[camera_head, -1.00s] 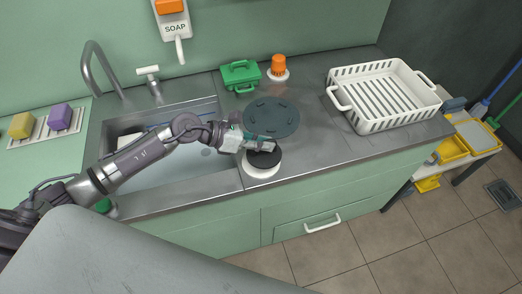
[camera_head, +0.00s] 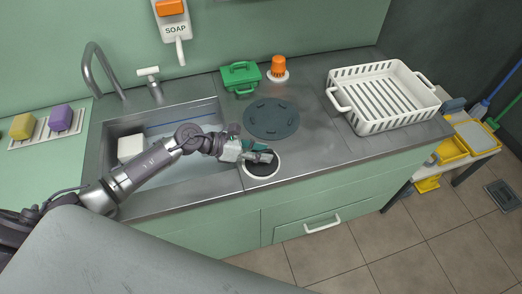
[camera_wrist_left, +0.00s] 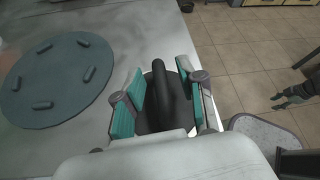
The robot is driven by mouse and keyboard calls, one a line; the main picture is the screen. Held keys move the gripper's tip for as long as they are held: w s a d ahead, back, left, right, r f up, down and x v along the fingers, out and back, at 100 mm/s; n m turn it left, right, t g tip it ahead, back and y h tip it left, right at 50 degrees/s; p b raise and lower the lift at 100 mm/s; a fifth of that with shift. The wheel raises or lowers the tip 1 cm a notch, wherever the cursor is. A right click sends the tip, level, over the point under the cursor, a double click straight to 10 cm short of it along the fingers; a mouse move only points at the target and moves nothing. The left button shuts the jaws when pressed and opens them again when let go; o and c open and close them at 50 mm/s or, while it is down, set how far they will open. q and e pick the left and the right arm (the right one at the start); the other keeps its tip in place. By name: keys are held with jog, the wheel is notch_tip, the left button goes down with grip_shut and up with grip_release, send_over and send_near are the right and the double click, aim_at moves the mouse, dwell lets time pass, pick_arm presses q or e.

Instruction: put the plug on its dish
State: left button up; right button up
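The black plug (camera_wrist_left: 160,85), a disc with a raised grip bar, shows in the left wrist view between the fingers of my left gripper (camera_wrist_left: 160,95). The teal finger pads stand apart on both sides of the bar, with gaps. In the head view the plug's dark disc (camera_head: 258,168) lies inside the white rim of the round dish (camera_head: 276,170) at the counter's front, right of the sink. My left gripper (camera_head: 262,156) is over it and partly hides it. My right gripper (camera_wrist_left: 279,101) shows small at the right of the left wrist view, away from the counter, fingers apart.
Behind the dish lies a dark round mat (camera_head: 271,119). A green box (camera_head: 241,77) and an orange item (camera_head: 278,66) stand at the back. A white rack (camera_head: 384,95) is on the right. The sink (camera_head: 205,180) is on the left, with a white block (camera_head: 131,147) inside.

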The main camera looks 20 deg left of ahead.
pick_arm(q)
jog(key=shift+a, duration=0.1)
jog(key=b+v, duration=0.2)
jog(key=v, duration=0.9)
jog(key=shift+a+r+b, duration=0.25)
jog(key=shift+a+b, duration=0.05)
jog(key=shift+s, duration=0.25)
